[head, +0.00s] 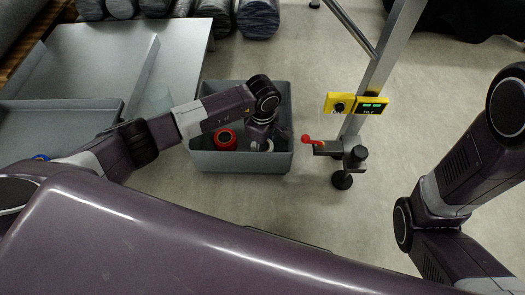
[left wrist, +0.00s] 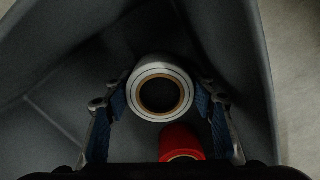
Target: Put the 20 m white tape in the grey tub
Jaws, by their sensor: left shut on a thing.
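The grey tub (head: 240,163) stands on the floor in the middle of the head view. My left arm reaches into it, and my left gripper (head: 264,143) is down inside its walls. In the left wrist view, my left gripper (left wrist: 160,105) is shut on the white tape (left wrist: 160,67), a white roll with a tan inner ring, held between the blue finger pads. The tub's grey walls surround it there. Whether the roll touches the tub floor I cannot tell. My right arm shows at the right of the head view, but its gripper is out of view.
A red roll (head: 225,139) lies in the tub, left of my gripper; it also shows in the left wrist view (left wrist: 181,143). A metal post with a yellow control box (head: 356,104) and red-handled clamp (head: 307,139) stands right of the tub. A table with grey trays (head: 95,60) is at left.

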